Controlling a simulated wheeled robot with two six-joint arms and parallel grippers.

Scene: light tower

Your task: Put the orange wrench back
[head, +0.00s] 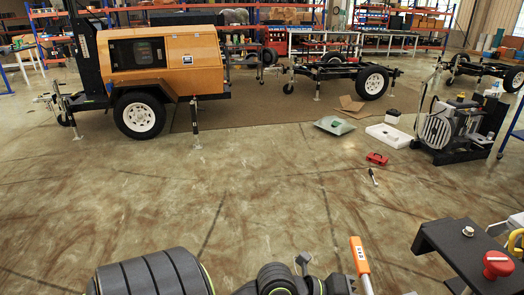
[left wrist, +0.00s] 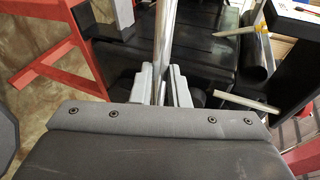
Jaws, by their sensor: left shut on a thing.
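In the left wrist view my left gripper (left wrist: 163,88) is shut on a shiny metal shaft (left wrist: 163,38), which runs upward out of the frame between the two grey fingers. The shaft appears to belong to the wrench, but the orange part is not visible there. My right gripper is not seen in either view.
The wrist view shows red frame bars (left wrist: 60,60), a dark surface (left wrist: 205,45), a black tube (left wrist: 258,62) and a pale rod (left wrist: 245,101). An orange light tower trailer (head: 165,65), a red box (head: 377,158) and a compressor-like machine (head: 450,125) stand on the open floor.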

